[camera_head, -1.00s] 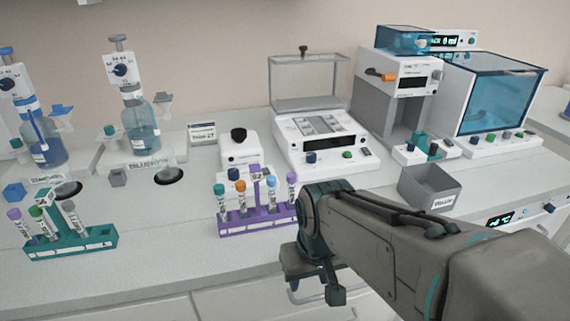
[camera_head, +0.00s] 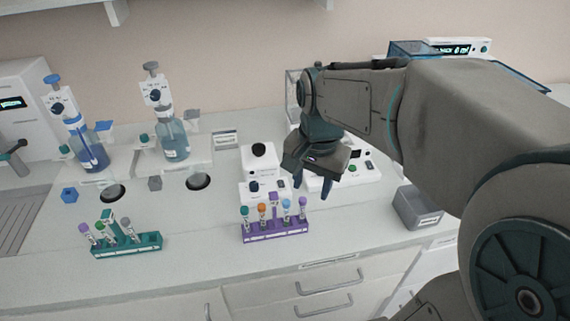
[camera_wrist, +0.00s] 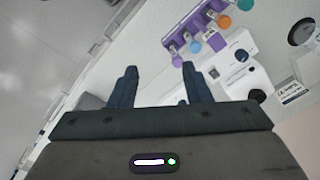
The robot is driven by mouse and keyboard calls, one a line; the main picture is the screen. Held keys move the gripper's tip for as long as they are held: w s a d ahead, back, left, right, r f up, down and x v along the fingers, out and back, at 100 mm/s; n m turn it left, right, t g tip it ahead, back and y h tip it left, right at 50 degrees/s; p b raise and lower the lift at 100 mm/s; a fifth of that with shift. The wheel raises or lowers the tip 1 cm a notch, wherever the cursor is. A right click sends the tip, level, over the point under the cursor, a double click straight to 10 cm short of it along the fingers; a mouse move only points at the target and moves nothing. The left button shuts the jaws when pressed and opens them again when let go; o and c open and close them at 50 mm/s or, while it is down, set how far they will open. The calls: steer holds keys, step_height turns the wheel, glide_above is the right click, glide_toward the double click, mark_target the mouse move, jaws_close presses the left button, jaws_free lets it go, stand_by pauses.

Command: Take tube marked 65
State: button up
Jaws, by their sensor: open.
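A purple rack (camera_head: 276,231) stands near the counter's front edge in the head view. It holds several tubes with teal, orange, blue and purple caps. A teal rack (camera_head: 127,245) to its left holds several tubes with purple, green and grey caps. The numbers on the tubes are too small to read. My gripper (camera_head: 312,190) is open and empty, above the counter to the right of and higher than the purple rack. In the wrist view my gripper (camera_wrist: 157,80) shows two spread fingers, with the purple rack (camera_wrist: 180,35) ahead of them.
A white device with a black knob (camera_head: 259,165) stands behind the purple rack. A grey waste bin (camera_head: 418,208) is at the right. Two bottle dispensers stand at the back left, beside dark round holes (camera_head: 198,182). The counter between the two racks is clear.

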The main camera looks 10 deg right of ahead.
mark_target(302, 199)
steer(key=w+r+m+g, duration=0.1)
steer(key=w+m, duration=0.5)
step_height(302, 199, down, 8)
steer(key=shift+d+r, duration=0.1)
steer(key=shift+f+p, duration=0.8)
steer(key=shift+f, duration=1.9)
steer(key=c, duration=0.9)
